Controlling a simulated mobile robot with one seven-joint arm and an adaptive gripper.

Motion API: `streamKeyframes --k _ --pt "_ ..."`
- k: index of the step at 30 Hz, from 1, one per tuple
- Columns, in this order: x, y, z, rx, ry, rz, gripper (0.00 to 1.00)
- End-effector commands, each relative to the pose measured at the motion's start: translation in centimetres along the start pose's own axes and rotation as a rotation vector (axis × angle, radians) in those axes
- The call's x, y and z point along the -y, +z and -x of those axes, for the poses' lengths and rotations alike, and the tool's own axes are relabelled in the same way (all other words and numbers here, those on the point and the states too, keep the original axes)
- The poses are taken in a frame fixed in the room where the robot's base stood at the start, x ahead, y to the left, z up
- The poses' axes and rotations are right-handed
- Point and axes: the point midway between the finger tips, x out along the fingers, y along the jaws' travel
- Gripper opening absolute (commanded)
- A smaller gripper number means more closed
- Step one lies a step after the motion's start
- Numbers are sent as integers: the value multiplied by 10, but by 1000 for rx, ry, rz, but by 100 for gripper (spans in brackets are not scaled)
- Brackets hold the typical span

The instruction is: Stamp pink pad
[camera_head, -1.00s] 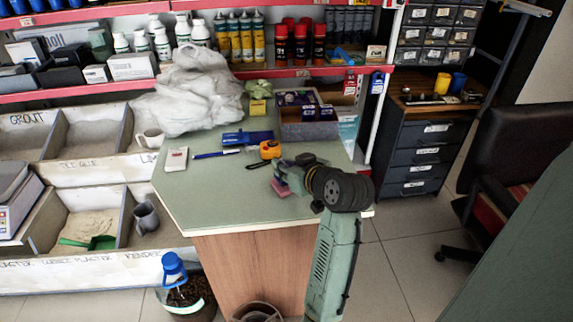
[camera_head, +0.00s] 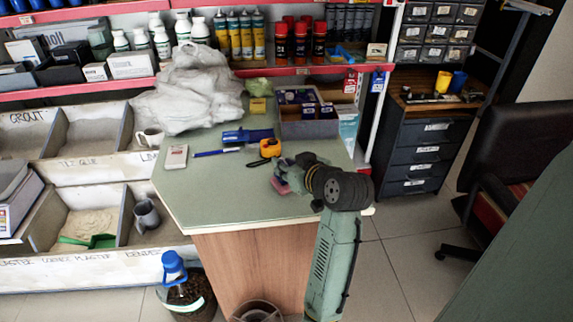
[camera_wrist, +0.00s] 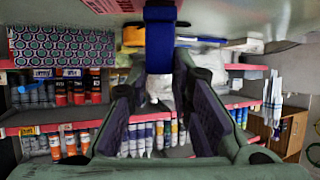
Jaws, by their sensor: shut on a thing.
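I cannot tell whether the stamp touches the pad.
Behind the gripper lie a yellow-orange tape measure (camera_head: 270,148), a blue flat object (camera_head: 248,136), a blue pen (camera_head: 216,153) and a white card (camera_head: 175,157). A grey box (camera_head: 308,130) stands farther back. The counter's left front is clear.

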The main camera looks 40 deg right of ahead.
Motion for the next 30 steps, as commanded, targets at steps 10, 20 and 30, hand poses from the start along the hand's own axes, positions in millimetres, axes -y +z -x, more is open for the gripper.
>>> streamKeyframes --k 10,20,30 --pt "0 4 -2 0 0 0 0" --pt "0 8 -4 0 0 0 0" --pt "0 9 -4 1 0 -1 0"
